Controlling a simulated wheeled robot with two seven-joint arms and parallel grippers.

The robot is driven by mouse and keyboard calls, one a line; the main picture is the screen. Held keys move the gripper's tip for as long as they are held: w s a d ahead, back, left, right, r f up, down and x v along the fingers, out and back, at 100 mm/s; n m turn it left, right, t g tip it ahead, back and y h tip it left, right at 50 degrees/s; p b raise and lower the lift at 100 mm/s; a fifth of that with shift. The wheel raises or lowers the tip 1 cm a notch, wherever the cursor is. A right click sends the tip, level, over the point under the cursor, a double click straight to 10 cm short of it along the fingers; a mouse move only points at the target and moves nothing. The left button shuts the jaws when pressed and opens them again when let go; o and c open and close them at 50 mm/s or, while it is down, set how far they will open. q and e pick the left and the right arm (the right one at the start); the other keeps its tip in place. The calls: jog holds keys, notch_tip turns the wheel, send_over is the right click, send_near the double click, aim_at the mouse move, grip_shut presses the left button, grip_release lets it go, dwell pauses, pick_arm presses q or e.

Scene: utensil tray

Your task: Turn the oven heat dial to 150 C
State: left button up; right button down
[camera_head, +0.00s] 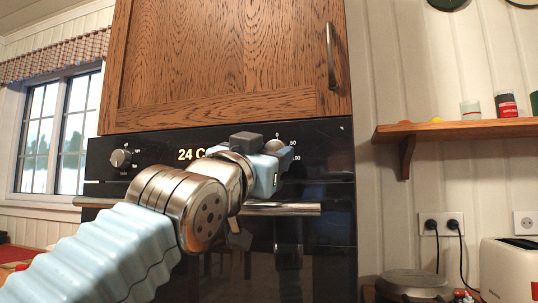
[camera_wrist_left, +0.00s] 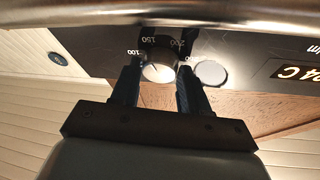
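The oven's black control panel (camera_head: 330,160) carries a display (camera_head: 190,154) that reads 24 C. The heat dial (camera_head: 273,146) is at the panel's right side, partly hidden by my left gripper; 50 and 100 show beside it. In the left wrist view the dial (camera_wrist_left: 159,72) has a pale round face, with 100, 150 and 200 marked around it. My left gripper (camera_wrist_left: 159,78) has one finger on each side of the dial, with no clear gap at either side. Its pointer is not clearly visible. My right gripper is in neither view.
A second dial (camera_head: 120,158) is at the panel's left. The oven's metal handle (camera_head: 290,209) runs just below my left gripper. A wooden cupboard (camera_head: 215,60) is close above. A shelf (camera_head: 450,129) and a toaster (camera_head: 508,268) are at the right.

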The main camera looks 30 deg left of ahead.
pick_arm(q)
jog(key=o, duration=0.4)
jog(key=shift+c, duration=0.2)
jog(key=shift+s+d+f, duration=0.1)
jog(key=shift+s+f, duration=0.1)
jog(key=shift+s, duration=0.1)
jog(key=a+b+v, duration=0.1)
jog(key=b+v, duration=0.3)
jog(key=v, duration=0.9)
jog(key=shift+d, duration=0.45)
jog(key=shift+s, duration=0.1)
